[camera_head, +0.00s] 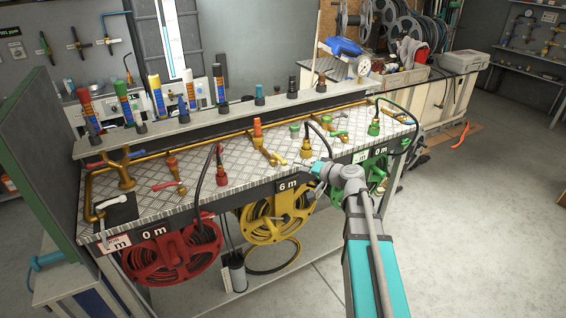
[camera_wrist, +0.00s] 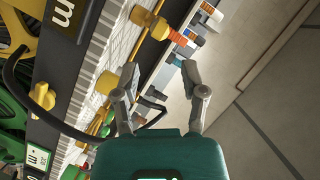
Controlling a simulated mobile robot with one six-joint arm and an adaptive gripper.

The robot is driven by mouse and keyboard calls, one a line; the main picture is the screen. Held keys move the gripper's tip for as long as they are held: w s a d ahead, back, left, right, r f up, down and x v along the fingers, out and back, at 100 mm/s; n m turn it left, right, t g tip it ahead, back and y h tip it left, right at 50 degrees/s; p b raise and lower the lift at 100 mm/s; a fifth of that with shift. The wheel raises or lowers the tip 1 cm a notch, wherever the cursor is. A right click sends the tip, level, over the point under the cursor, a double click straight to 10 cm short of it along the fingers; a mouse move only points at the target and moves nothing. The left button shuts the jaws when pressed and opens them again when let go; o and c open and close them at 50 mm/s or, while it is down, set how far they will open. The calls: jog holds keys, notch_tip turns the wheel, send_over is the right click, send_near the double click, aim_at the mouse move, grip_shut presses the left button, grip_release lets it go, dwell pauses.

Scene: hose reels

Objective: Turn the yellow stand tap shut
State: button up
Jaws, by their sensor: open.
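On the metal bench top, a small yellow lever (camera_head: 274,157) sits at the end of a brass branch pipe, in the yellow section above the yellow hose reel (camera_head: 272,222). It looks like the yellow stand tap, but its exact position is too small to read. A yellow hose fitting (camera_head: 306,150) with a black hose stands to its right. My gripper (camera_head: 310,172) is at the front edge of the bench, just below that fitting. In the wrist view, my gripper (camera_wrist: 159,72) is open with nothing between its fingers; a yellow knob (camera_wrist: 107,83) shows beside the left finger.
Red (camera_head: 170,250) and green (camera_head: 374,170) hose reels flank the yellow one under the bench. Black hoses rise from the red and green fittings. Coloured nozzles stand on the back shelf (camera_head: 200,127).

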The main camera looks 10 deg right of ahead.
aim_at(281, 159)
jog(key=b+x, duration=0.1)
jog(key=x, duration=0.8)
jog(key=shift+w+a+b, duration=0.15)
jog(key=shift+w+b, duration=0.05)
jog(key=shift+b, duration=0.15)
grip_shut()
